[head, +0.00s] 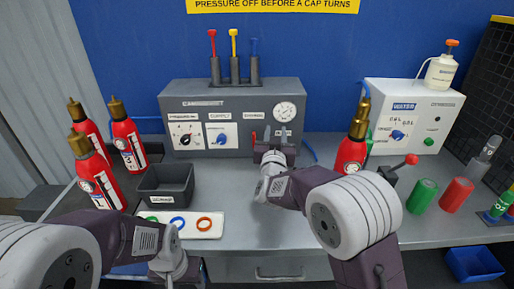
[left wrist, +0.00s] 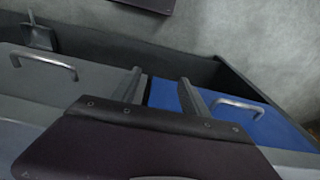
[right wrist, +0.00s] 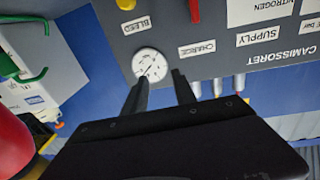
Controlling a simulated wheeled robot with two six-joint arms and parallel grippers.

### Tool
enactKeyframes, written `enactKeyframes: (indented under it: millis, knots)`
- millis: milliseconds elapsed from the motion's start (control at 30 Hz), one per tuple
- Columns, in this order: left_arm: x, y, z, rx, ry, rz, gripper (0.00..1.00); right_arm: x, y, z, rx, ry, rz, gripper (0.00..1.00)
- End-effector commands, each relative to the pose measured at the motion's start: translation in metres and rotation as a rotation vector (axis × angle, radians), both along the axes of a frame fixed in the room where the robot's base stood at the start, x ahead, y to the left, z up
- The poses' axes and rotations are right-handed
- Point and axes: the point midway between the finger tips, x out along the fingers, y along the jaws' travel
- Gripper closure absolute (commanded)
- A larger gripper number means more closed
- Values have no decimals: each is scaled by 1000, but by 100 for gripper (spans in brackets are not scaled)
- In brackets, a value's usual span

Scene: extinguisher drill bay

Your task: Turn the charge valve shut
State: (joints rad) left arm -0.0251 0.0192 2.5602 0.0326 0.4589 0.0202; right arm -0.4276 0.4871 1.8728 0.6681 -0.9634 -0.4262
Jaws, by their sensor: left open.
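The charge valve's red handle (head: 253,138) shows on the front of the grey panel (head: 178,98), below the charge label and left of my right gripper. In the right wrist view the red handle (right wrist: 195,10) is cut by the top edge, beyond the charge label (right wrist: 197,48). My right gripper (head: 268,148) is in front of the panel below the gauge. Its fingers (right wrist: 161,76) are apart with nothing between them, and clear of the handle. My left gripper (left wrist: 160,76) is open and empty, low over the bench's front, by drawer handles.
The pressure gauge (head: 285,111) is on the panel's right. A red extinguisher (head: 351,152) stands right of my right gripper; several stand at the left. A black bin (head: 165,186) and a white tray (head: 207,231) with rings lie between my arms. A white water unit (head: 413,115) stands right.

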Motion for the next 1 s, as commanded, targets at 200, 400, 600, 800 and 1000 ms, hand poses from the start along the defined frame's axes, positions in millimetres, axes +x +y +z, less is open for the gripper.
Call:
enactKeyframes:
  millis: [200, 400, 600, 800, 1000]
  knots:
    - [0, 0, -29, 0, -1, 0, 47, -7, 56, -62, -21, 46, 93, 67]
    - [0, 0, -26, 0, -1, 0, 47, -8, 63, -61, -24, 49, 106, 67]
    - [0, 0, 8, 0, -1, 0, 47, 22, 62, -55, -24, 51, 104, 67]
    - [0, 0, 9, 0, 0, 0, 47, 62, 62, -62, -23, 48, 105, 67]
    - [0, 0, 10, 0, 0, 0, 47, 79, 62, -62, -23, 49, 106, 67]
